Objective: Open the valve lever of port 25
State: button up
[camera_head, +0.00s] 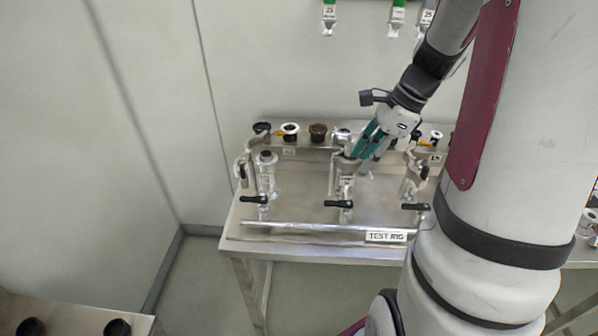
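The test rig (290,226) is a metal bench with three port stations in a row. Each has a small valve with a black lever: left lever (253,199), middle lever (339,204) and right lever (415,206). All three levers lie roughly crosswise in the picture. The right station's plate seems to read 15; the left plate is too small to read surely. No plate reading 25 is legible at the rig; the middle plate is hidden behind my gripper. My gripper (361,160), with teal fingers, points down at the middle station's metal fitting (345,183), above and behind the middle lever. Its grip is unclear.
Black, white and brown caps (318,130) line the rig's rear shelf. A rail (300,227) runs along the front edge. My arm covers the right side.

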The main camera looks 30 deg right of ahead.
aim_at(332, 203)
jog(key=x, duration=1.4)
jog(key=shift+f, duration=0.1)
grip_shut()
